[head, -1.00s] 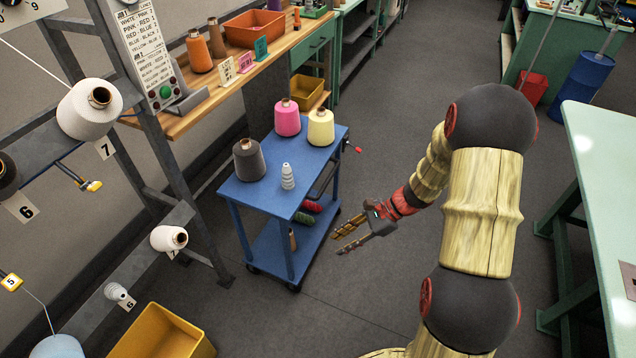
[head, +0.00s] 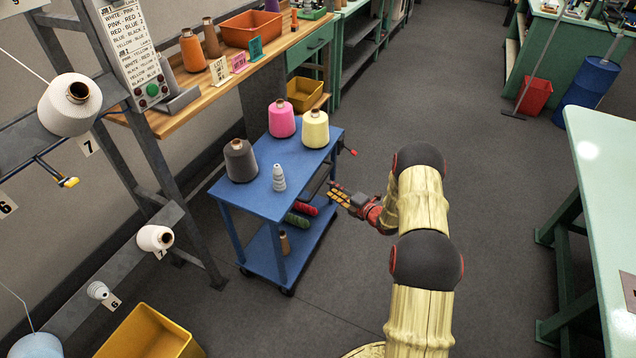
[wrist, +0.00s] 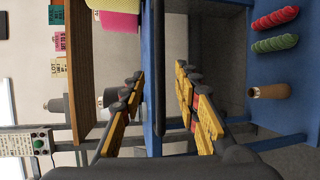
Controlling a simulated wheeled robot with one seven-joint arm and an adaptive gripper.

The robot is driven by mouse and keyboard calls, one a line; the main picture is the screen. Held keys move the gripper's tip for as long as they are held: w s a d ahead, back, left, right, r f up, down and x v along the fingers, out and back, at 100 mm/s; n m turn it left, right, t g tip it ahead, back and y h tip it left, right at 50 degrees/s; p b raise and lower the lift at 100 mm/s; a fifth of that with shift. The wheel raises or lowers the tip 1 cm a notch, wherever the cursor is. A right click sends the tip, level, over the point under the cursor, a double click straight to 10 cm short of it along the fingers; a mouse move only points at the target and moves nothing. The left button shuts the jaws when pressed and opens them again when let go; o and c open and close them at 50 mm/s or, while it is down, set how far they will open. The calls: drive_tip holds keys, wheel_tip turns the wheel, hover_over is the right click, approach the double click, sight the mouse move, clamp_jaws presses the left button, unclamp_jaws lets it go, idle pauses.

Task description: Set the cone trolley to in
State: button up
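The cone trolley (head: 262,200) is a blue two-shelf cart beside the grey frame. A grey cone (head: 240,161), a pink cone (head: 281,119), a cream cone (head: 315,129) and a small pale stepped piece (head: 279,178) stand on its top. A dark handle bar (head: 318,178) runs along its right side. My gripper (head: 334,191) is open at that side, pointing at the trolley. In the wrist view, the fingers (wrist: 160,74) lie either side of the dark bar and blue top edge; I cannot tell whether they touch.
A wooden bench (head: 190,110) is behind left, a yellow bin (head: 150,335) front left. A pale green table (head: 605,160) stands right. Floor between is clear.

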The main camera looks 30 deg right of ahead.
sight(321, 180)
drive_tip(key=b+x, duration=0.2)
drive_tip(key=x, duration=0.5)
drive_tip(key=shift+w+a+f+b, duration=0.1)
drive_tip(key=shift+w+f+b, duration=0.05)
drive_tip(key=shift+w+b, duration=0.25)
drive_tip(key=shift+c, duration=1.3)
clamp_jaws()
